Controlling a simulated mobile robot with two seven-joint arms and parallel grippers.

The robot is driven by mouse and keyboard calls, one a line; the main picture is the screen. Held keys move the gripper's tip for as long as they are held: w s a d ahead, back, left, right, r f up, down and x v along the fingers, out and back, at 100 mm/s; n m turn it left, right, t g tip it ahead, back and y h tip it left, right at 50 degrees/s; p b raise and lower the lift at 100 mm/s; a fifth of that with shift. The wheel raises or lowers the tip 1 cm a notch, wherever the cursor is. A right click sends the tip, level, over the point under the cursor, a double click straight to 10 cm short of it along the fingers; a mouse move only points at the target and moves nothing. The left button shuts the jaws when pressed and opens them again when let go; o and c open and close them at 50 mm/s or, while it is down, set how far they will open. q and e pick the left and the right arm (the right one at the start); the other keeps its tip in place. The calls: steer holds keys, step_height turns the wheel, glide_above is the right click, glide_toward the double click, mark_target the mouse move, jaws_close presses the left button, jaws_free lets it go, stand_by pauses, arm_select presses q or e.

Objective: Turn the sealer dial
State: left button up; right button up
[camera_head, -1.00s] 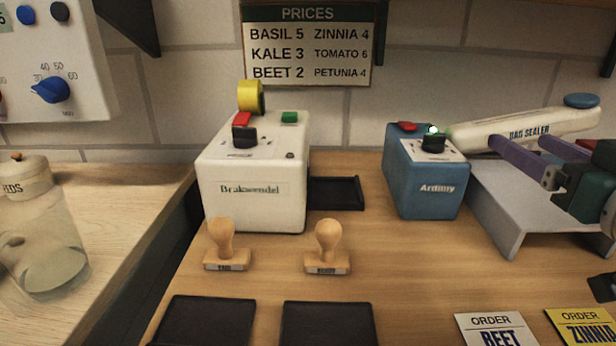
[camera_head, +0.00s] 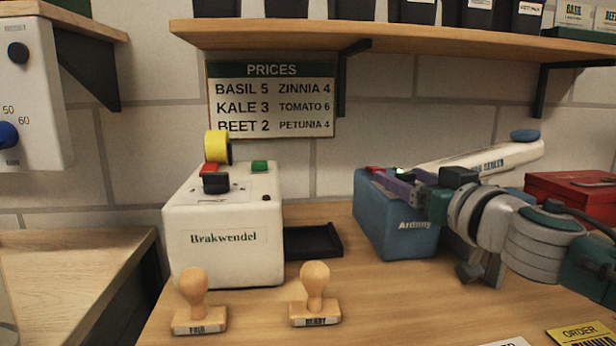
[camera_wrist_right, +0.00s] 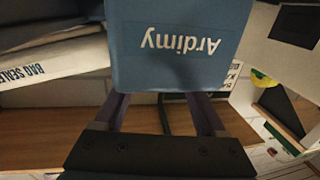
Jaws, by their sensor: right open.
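The blue Ardimy box (camera_head: 385,225) stands on the bench beside the white bag sealer arm (camera_head: 500,155). It also shows upside down and close up in the right wrist view (camera_wrist_right: 180,65). The black dial on that top is hidden now behind my gripper. My right gripper (camera_head: 405,188) is open, its purple fingers at the box's top. In the right wrist view the fingers (camera_wrist_right: 158,108) are spread, and their tips pass out of sight behind the box's edge. My left gripper is not in view.
A white Brakwendel box (camera_head: 225,240) stands to the left, with a black tray (camera_head: 312,241) beside it. Two wooden stamps (camera_head: 196,300) (camera_head: 315,290) stand in front. A red box (camera_head: 570,195) is at the right. A shelf (camera_head: 400,38) overhangs the back.

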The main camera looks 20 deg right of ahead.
steer(key=shift+w, duration=0.4)
jaws_close()
stand_by(0.4)
